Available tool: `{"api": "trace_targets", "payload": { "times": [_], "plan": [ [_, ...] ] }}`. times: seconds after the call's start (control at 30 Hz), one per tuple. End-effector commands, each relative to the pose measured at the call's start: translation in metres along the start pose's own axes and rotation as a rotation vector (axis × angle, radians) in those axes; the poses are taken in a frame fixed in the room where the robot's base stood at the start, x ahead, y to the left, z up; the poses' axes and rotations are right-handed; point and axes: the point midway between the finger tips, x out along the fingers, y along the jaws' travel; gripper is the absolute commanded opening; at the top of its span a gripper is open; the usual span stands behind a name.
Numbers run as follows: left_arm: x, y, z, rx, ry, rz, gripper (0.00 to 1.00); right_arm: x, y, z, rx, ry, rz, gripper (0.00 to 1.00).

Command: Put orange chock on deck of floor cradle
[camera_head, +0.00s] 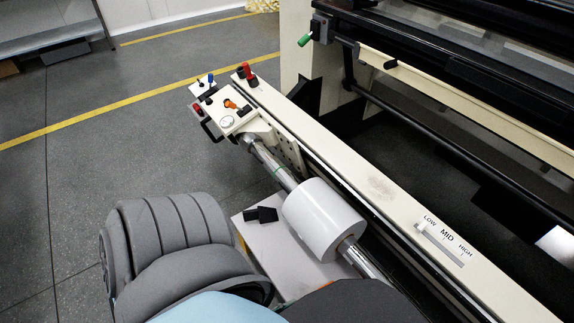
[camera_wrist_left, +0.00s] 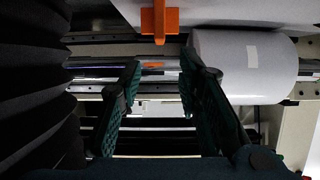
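An orange piece (camera_wrist_left: 160,20), which looks like the chock, shows at the edge of a pale surface (camera_wrist_left: 215,14) in the left wrist view. That surface looks like the cradle deck (camera_head: 297,272); I cannot tell whether the orange piece rests on it. In the head view only a speck of orange shows beside my dark arm parts. My left gripper (camera_wrist_left: 160,68) has its two dark green fingers spread, with nothing held between them. Its fingertips are below the orange piece in the picture. In the head view my arm hides the fingers. My right gripper is not seen.
A white roll (camera_head: 322,218) sits on a metal shaft (camera_head: 270,162) beside the deck, and right of my fingers in the wrist view (camera_wrist_left: 243,68). A black block (camera_head: 262,214) lies on the deck. The machine's cream rail (camera_head: 375,190) runs alongside. Floor at left is clear.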

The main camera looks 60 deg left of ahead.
Motion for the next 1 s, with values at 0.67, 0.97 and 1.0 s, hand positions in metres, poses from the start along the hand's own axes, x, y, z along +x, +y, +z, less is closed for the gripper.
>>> {"api": "trace_targets", "payload": {
  "times": [0.67,0.97,1.0],
  "plan": [
    [0.028,-0.017,0.026,0.039,-0.871,-0.019,0.31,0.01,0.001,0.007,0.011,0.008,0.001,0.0],
    [0.026,-0.016,0.027,0.039,-0.886,-0.019,0.31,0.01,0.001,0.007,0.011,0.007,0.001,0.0],
    [0.026,-0.016,0.027,0.039,-0.886,-0.019,0.31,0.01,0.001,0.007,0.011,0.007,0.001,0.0]
  ]
}}
